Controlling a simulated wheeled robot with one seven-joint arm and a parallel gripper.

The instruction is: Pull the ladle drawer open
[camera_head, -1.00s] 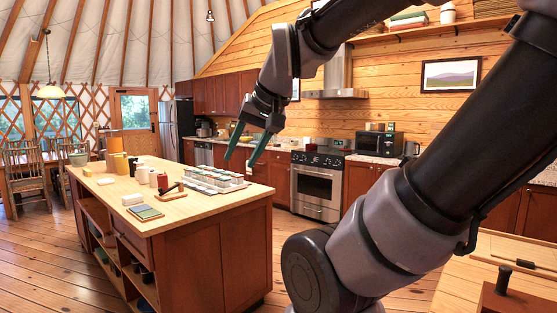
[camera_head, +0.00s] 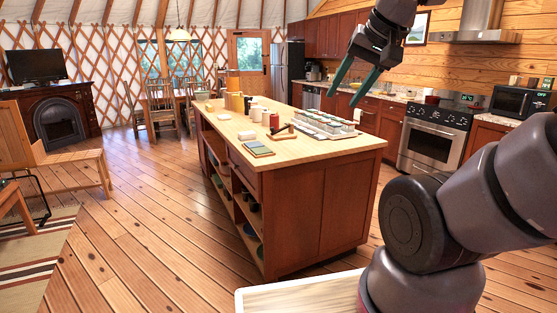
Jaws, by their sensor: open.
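No drawer is marked as the ladle drawer, and I cannot tell which one it is. The wooden kitchen island (camera_head: 318,213) has a drawer front (camera_head: 244,176) on its left long side, above open shelves, and it looks shut. The wall cabinets behind also have fronts under the counter, too small to make out well. My gripper (camera_head: 341,97) has two green fingers spread apart, with nothing between them.
The island top carries a tray of small jars (camera_head: 325,123), a red jar (camera_head: 274,121) and a green book (camera_head: 258,149). A stove (camera_head: 435,135) stands at the right. Open floor (camera_head: 150,220) lies left of the island. A pale wooden top (camera_head: 300,297) is close in front.

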